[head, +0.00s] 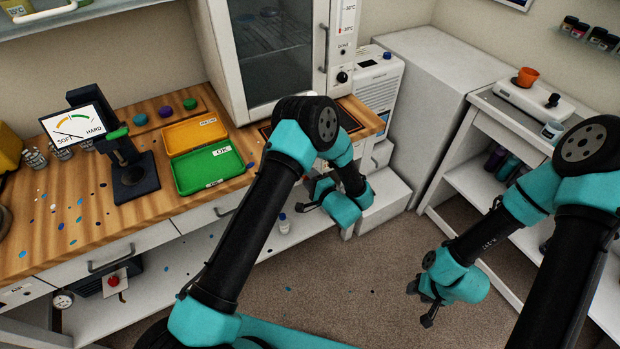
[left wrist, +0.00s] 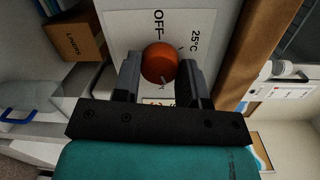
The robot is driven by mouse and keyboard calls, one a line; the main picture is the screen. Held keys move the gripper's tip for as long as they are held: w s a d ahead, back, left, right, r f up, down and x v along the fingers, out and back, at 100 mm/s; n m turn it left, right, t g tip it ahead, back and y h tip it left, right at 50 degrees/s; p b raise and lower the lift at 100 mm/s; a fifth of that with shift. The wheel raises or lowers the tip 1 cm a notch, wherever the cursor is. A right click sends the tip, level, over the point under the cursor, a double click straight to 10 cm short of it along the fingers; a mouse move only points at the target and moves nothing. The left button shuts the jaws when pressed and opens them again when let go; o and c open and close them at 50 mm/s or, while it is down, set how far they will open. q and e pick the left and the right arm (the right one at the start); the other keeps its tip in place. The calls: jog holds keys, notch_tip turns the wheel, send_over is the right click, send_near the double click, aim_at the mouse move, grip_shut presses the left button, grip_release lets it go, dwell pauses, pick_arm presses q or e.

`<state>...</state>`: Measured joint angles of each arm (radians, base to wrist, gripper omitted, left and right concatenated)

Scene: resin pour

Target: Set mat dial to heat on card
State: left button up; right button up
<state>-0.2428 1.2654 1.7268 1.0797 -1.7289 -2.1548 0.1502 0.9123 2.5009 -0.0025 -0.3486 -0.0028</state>
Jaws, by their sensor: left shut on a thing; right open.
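The mat dial shows in the left wrist view as a round orange-red knob (left wrist: 160,63) on a white panel (left wrist: 122,30) printed with OFF and 25°C. A small pale mark shows at the knob's lower edge; I cannot tell for certain which setting it points to. My left gripper (left wrist: 160,70) is shut on the knob, with one finger on each side. In the head view my left gripper (head: 312,192) is low at the front of the wooden bench, and the dial is hidden there. My right gripper (head: 424,300) is open and empty above the floor. I cannot make out the card.
The bench (head: 50,225) holds a green tray (head: 246,172), an orange tray (head: 196,136) and a hardness gauge (head: 75,125). A white cart (head: 480,140) is at the right. Carpet (head: 350,270) between is open.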

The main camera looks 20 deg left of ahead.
pick_arm(q)
jog(key=m, duration=0.4)
jog(key=shift+f, duration=0.1)
dwell(0.4)
jog(key=o, duration=0.9)
jog(key=shift+d, duration=0.15)
jog(key=v, duration=1.7)
jog(key=shift+s+f, duration=0.15)
jog(key=shift+f, duration=0.25)
